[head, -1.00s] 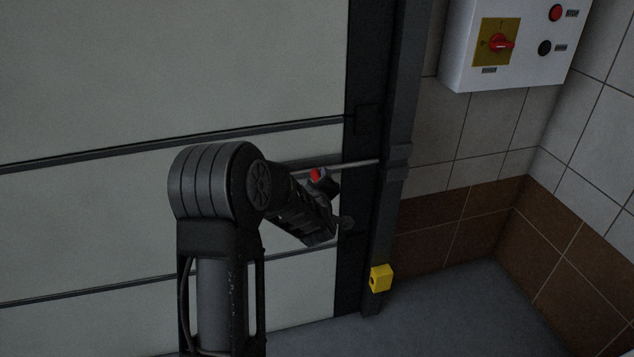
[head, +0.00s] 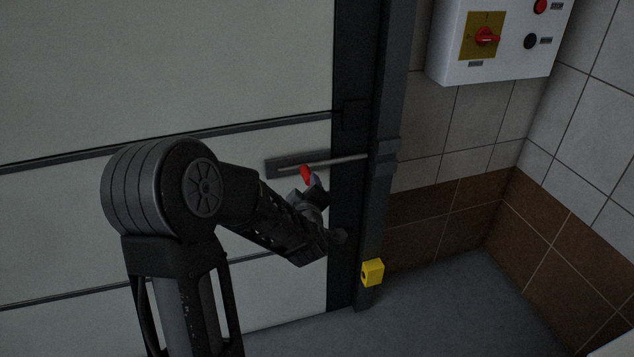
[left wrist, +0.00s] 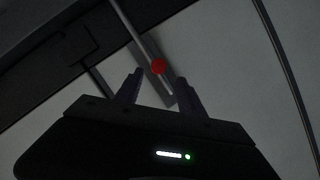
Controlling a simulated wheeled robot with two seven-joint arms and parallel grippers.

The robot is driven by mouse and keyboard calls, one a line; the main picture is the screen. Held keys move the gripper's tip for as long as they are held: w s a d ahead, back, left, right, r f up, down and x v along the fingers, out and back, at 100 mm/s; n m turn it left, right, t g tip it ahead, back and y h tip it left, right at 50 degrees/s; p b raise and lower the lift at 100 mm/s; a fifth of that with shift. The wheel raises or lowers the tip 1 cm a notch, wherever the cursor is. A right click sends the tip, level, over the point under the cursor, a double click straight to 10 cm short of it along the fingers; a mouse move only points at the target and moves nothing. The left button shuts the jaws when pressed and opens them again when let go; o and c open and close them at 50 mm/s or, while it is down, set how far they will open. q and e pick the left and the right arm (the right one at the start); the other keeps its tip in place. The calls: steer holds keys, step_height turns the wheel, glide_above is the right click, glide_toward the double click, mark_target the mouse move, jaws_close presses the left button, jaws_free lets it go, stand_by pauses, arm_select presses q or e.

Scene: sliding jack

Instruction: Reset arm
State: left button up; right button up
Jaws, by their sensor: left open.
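The sliding jack is a thin metal rod (head: 345,160) on a flat dark plate (head: 283,166) fixed to the pale door, reaching right to the dark door post. Its red knob (head: 306,174) shows just below the rod. My left gripper (head: 315,183) is right by the knob in the head view, its fingers small and partly hidden by the wrist. In the left wrist view my left gripper (left wrist: 158,78) is open, and the red knob (left wrist: 158,66) appears between and beyond the fingertips; I cannot tell whether they touch it. My right gripper is out of view.
The door (head: 170,60) has horizontal seams. A dark post (head: 385,100) stands at its right edge, with a yellow block (head: 373,272) low on it. A white control box (head: 495,60) hangs on the tiled wall. The grey floor (head: 450,310) at lower right is clear.

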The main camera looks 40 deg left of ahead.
arm_select(q)
steer(key=s+d+f+m+g+h+p, duration=0.2)
steer(key=d+f+m+h, duration=0.3)
steer(key=d+f, duration=0.5)
steer(key=s+d+f+m+g+h+p, duration=0.25)
steer(key=d+f+m+h, duration=0.35)
steer(key=d, duration=0.6)
steer(key=s+d+f+m+g+h+p, duration=0.1)
steer(key=s+d+f+m+g+p, duration=0.1)
steer(key=s+d, duration=0.7)
steer(key=s+d+f+m+g+h+p, duration=0.1)
steer(key=s+d+f+m+g+p, duration=0.1)
steer(key=s+d+f, duration=0.4)
steer(key=s+d+g+p, duration=0.1)
steer(key=s+d+g, duration=0.1)
steer(key=s, duration=0.4)
steer(key=shift+s+d+f+h+p, duration=0.3)
steer(key=shift+s+d, duration=0.1)
steer(key=shift+d, duration=0.15)
steer(key=shift+g, duration=0.25)
